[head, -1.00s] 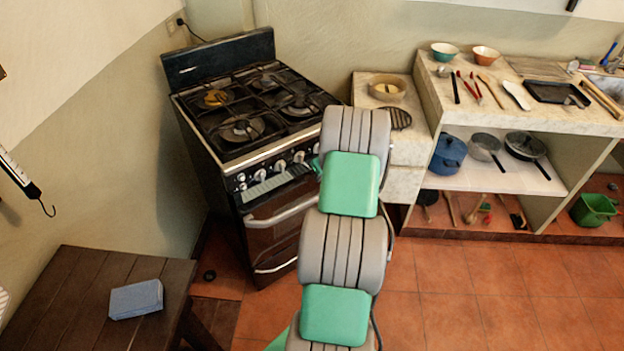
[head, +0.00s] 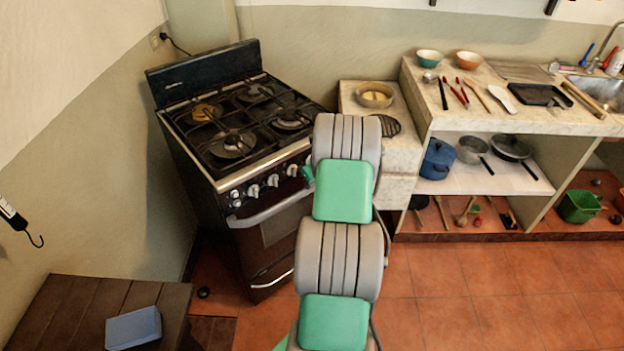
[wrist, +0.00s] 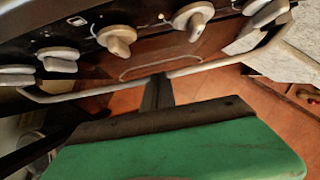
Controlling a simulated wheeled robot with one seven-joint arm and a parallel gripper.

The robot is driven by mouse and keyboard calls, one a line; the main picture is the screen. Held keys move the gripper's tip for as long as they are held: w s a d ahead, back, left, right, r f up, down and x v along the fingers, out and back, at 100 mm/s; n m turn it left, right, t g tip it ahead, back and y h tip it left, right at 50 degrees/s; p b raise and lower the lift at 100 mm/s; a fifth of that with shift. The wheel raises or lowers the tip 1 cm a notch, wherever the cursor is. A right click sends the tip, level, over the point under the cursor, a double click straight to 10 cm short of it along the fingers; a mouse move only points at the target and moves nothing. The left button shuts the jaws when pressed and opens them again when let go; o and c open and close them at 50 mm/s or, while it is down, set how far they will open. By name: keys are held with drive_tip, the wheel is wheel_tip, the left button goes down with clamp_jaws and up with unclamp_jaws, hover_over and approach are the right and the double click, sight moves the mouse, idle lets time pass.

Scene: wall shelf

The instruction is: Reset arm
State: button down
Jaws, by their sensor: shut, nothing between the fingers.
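My arm (head: 343,190) rises from the bottom middle of the head view, with grey links and green covers, reaching toward the front of the stove (head: 235,125). My gripper (wrist: 157,92) is mostly hidden behind the arm in the head view. In the wrist view its dark fingers are together and empty beyond its green body. They point toward the stove's front, below the row of knobs (wrist: 117,40) and close to the pale oven handle (wrist: 205,68). I cannot tell whether they touch the handle.
A dark wooden table (head: 75,305) with a blue-grey block (head: 133,327) stands at the lower left. A stone counter (head: 480,118) with bowls and utensils stands at the right, with pots on the shelf below. The tiled floor (head: 470,295) at the lower right is clear.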

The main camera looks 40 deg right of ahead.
wheel_tip(320, 180, up, 10)
drive_tip(key=w+f+b, duration=0.1)
drive_tip(key=s+a+f+n+g+y, duration=0.1)
drive_tip(key=s+a+f+n+g, duration=0.1)
drive_tip(key=s+a+n, duration=0.5)
drive_tip(key=s+a+f+n+g+y, duration=0.1)
drive_tip(key=s+a+f+n, duration=0.2)
drive_tip(key=n, duration=0.7)
drive_tip(key=s+a+f+n+g+y, duration=0.1)
drive_tip(key=s+a+f+n+g, duration=0.15)
drive_tip(key=s+n, duration=0.55)
drive_tip(key=s+a+r+n+h, duration=0.15)
drive_tip(key=a+r+n, duration=0.3)
drive_tip(key=a, duration=0.45)
drive_tip(key=s+a+r+n+h, duration=0.1)
drive_tip(key=s+a+r+n, duration=0.2)
drive_tip(key=a+r, duration=0.35)
drive_tip(key=w+a+r+n+t, duration=0.2)
drive_tip(key=a+r, duration=0.2)
drive_tip(key=a, duration=0.3)
drive_tip(key=w+a+r+n+t, duration=0.2)
drive_tip(key=a+r+n, duration=0.1)
drive_tip(key=a, duration=0.4)
drive_tip(key=shift+a+r, duration=0.2)
drive_tip(key=shift+r, duration=0.25)
